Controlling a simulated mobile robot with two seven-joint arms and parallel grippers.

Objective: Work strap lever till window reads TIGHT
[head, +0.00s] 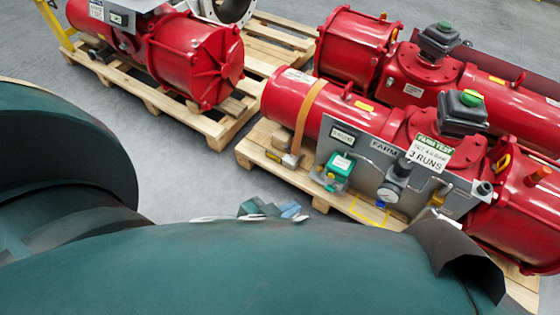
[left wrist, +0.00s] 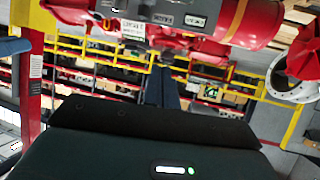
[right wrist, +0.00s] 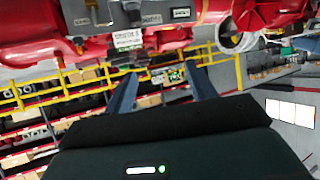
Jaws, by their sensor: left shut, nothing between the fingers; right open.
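An orange strap (head: 308,108) runs over the left end of the front red actuator (head: 345,118). A small metal piece (head: 290,158) at its lower end, by the pallet, may be the lever; its shape is unclear. A small white label or window (head: 342,137) sits on the grey panel, its text too small to read. The strap also shows in the left wrist view (left wrist: 237,18). My left gripper (head: 278,210) is shut and empty, apart from the actuator; its fingers (left wrist: 162,88) are together. My right gripper (right wrist: 162,90) is open and empty, fingers spread.
Another red actuator (head: 195,55) lies on a pallet at back left. Bare grey floor (head: 190,180) lies between. Yellow rails (right wrist: 60,90) and shelving show in the wrist views.

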